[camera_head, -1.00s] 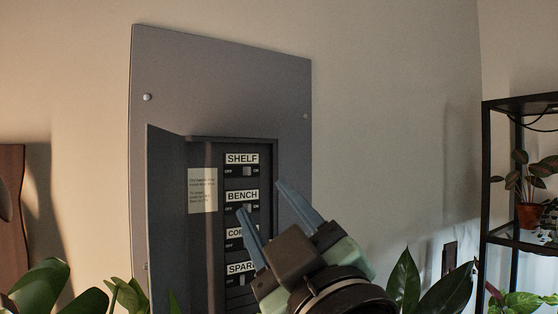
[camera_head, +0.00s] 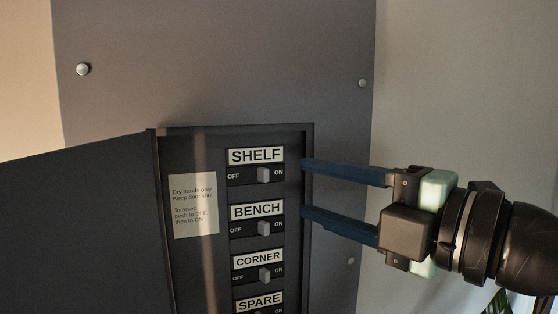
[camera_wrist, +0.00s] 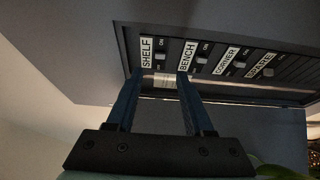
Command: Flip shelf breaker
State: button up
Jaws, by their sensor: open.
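The shelf breaker (camera_head: 264,175) is the top switch in the open breaker box (camera_head: 308,135), under a white SHELF label (camera_head: 256,156). Its small grey toggle sits a little right of centre, nearer ON, much like the toggles below it. It also shows in the wrist view (camera_wrist: 160,57). My gripper (camera_head: 303,188) is open and empty, reaching in from the right. Its blue fingers are one above the other at the box's right edge, right of the SHELF and BENCH rows. In the wrist view the fingertips (camera_wrist: 158,76) lie near these rows; contact cannot be told.
The bench (camera_head: 264,228), corner (camera_head: 265,275) and spare breakers lie below in a column. The box door (camera_head: 80,215) stands open to the left. An instruction note (camera_head: 194,205) is left of the switches. Screw heads (camera_head: 83,69) dot the panel. Leaves show at lower right.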

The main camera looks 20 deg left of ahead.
aim_at(267, 176)
jog(key=p+x, duration=0.2)
jog(key=x, duration=0.4)
jog(key=shift+r+p, duration=0.15)
jog(key=shift+p, duration=0.2)
jog(key=shift+w+a, duration=0.5)
grip_shut()
